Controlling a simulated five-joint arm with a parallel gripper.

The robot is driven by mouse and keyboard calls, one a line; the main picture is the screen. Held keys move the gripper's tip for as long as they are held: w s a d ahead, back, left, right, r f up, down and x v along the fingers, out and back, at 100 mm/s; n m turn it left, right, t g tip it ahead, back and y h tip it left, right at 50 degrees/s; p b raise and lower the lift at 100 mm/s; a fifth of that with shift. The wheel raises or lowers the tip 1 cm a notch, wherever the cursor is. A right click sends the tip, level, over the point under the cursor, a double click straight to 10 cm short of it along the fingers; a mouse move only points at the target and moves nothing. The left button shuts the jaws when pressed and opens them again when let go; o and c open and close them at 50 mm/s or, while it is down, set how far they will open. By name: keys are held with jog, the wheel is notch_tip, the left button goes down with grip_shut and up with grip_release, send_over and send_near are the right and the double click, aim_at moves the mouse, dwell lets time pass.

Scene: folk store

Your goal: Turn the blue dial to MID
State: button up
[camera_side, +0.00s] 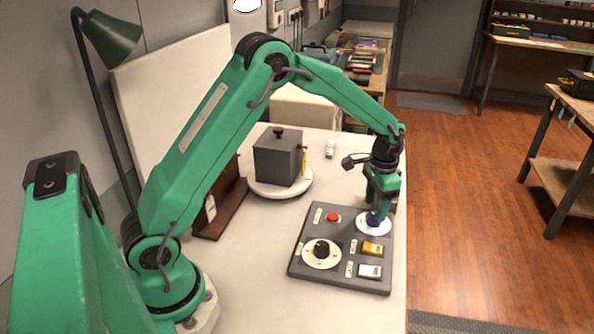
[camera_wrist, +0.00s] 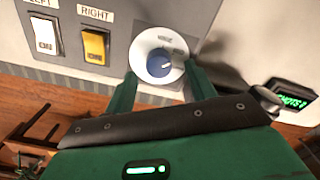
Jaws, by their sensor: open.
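The blue dial (camera_wrist: 158,64) is a round knob on a white disc with small markings that I cannot read clearly. A pale mark on the knob points to the right in the wrist view. In the side view the blue dial (camera_side: 373,218) sits at the right edge of the grey panel (camera_side: 300,266), partly hidden by my gripper. My gripper (camera_side: 379,204) points down over the dial. In the wrist view my gripper (camera_wrist: 163,78) is open, with one finger at each side of the disc's lower edge. I cannot tell whether either finger touches the knob.
The panel also has a red button (camera_side: 333,217), a black dial (camera_side: 321,249), a yellow switch (camera_side: 372,248) and a white switch (camera_side: 369,271). A grey box (camera_side: 277,160) stands on a round white base behind. The table's right edge is close to the panel.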

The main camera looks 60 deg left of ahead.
aim_at(374, 215)
jog(key=shift+r, duration=2.25)
jog(key=shift+s+r, duration=0.25)
jog(key=shift+r, duration=0.35)
jog(key=s+r+n+t, duration=0.1)
jog(key=s+r+t, duration=0.1)
jog(key=s+r, duration=0.65)
jog(key=s+r+n+t, duration=0.1)
jog(key=s+r+t, duration=0.1)
jog(key=s+r, duration=0.65)
jog(key=s+f+n+t, duration=0.1)
jog(key=s+f, duration=0.3)
jog(key=s, duration=0.7)
jog(key=shift+t, duration=0.4)
